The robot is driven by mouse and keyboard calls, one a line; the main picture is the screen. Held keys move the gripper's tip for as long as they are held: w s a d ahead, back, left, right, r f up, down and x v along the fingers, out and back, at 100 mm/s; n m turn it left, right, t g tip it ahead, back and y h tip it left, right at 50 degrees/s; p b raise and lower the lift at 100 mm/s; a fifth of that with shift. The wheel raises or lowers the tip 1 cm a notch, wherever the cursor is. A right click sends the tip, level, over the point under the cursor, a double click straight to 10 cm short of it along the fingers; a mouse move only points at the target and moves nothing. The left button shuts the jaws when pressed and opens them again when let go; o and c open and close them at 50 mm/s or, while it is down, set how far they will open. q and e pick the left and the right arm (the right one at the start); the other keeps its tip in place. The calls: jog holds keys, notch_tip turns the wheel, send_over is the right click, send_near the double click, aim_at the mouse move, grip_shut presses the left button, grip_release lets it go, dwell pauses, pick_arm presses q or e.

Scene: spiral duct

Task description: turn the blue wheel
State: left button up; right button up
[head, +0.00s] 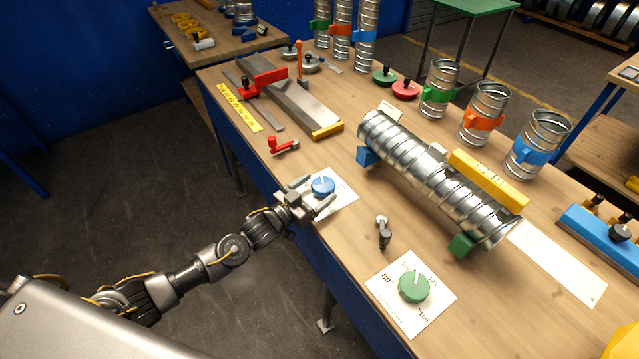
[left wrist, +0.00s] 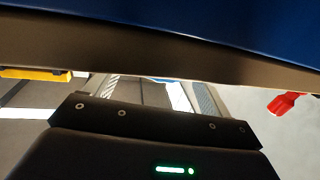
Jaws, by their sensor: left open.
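The blue wheel (head: 323,186) is a small round knob with a pale pointer mark, on a white card (head: 342,201) near the table's front edge. My left gripper (head: 314,193) is open, its fingers reaching in from the front on either side of the wheel. I cannot tell whether they touch it. In the left wrist view the two fingers (left wrist: 158,92) stand apart, and a sliver of the blue wheel (left wrist: 165,80) shows between them. Most of the wheel is hidden there by a dark edge. My right gripper is not in view.
A green knob (head: 414,286) on a marked card and a small grey-black crank (head: 383,232) lie to the right. A red-handled crank (head: 283,146) lies behind. A large spiral duct (head: 425,170) rests on blocks. Bare wood surrounds the card.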

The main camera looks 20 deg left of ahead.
pick_arm(q)
jog(key=shift+x, duration=0.95)
jog(key=c, duration=1)
jog(key=shift+o, duration=0.2)
jog(key=shift+w+a+f+m+g+h+b, duration=0.1)
jog(key=shift+m+g+h+b, duration=0.35)
jog(key=shift+h+b, duration=0.1)
jog(key=shift+a+f+m+g+h+b, duration=0.1)
jog(key=shift+m+g+h+b, duration=0.25)
jog(key=shift+m+h+b, duration=0.15)
jog(key=m+g+h+b, duration=0.1)
jog(key=g+h+b, duration=0.1)
jog(key=m+g+h+b, duration=0.2)
jog(key=b, duration=0.1)
jog(key=shift+w+a+m, duration=0.15)
jog(key=shift+m, duration=0.1)
jog(key=shift+r+m+g+h+b, duration=0.15)
jog(key=shift+m+g+h+b, duration=0.25)
jog(key=shift+g, duration=0.2)
